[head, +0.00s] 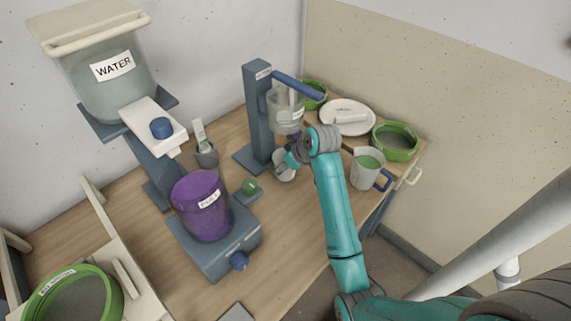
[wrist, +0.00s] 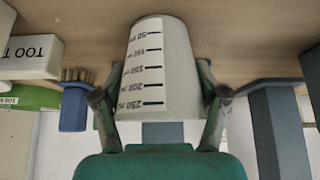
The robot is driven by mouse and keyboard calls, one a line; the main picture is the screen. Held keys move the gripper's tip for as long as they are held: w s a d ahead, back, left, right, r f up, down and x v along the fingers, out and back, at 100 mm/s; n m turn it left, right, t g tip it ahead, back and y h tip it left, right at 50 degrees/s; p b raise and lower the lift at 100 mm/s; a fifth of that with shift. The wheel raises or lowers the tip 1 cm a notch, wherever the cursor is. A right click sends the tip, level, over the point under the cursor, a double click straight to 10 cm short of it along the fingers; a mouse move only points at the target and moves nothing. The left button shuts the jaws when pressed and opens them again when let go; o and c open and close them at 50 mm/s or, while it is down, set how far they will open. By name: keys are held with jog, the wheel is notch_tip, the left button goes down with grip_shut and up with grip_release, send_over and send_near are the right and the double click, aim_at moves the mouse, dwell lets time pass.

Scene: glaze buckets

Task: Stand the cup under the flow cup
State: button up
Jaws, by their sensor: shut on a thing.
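The cup (wrist: 160,65) is pale with printed ml marks and fills the middle of the wrist view, which shows the scene upside down. My gripper (wrist: 160,95) is shut on it, one finger on each side. In the head view the cup (head: 284,173) is partly hidden by my gripper (head: 291,160), beside the foot of the blue-grey stand (head: 259,115). The flow cup (head: 285,110) is clear and labelled, held on this stand above the cup. I cannot tell whether the cup is exactly below its outlet or touches the surface.
A purple bucket (head: 200,205) and a water tank (head: 110,80) stand left.

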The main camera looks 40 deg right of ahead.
jog(key=shift+f, duration=0.15)
jog(key=o, duration=1)
jog(key=shift+s+r, duration=0.1)
jog(key=shift+r, duration=0.25)
jog(key=shift+v, duration=1.2)
jog(key=s, duration=1.2)
jog(key=shift+d, duration=0.2)
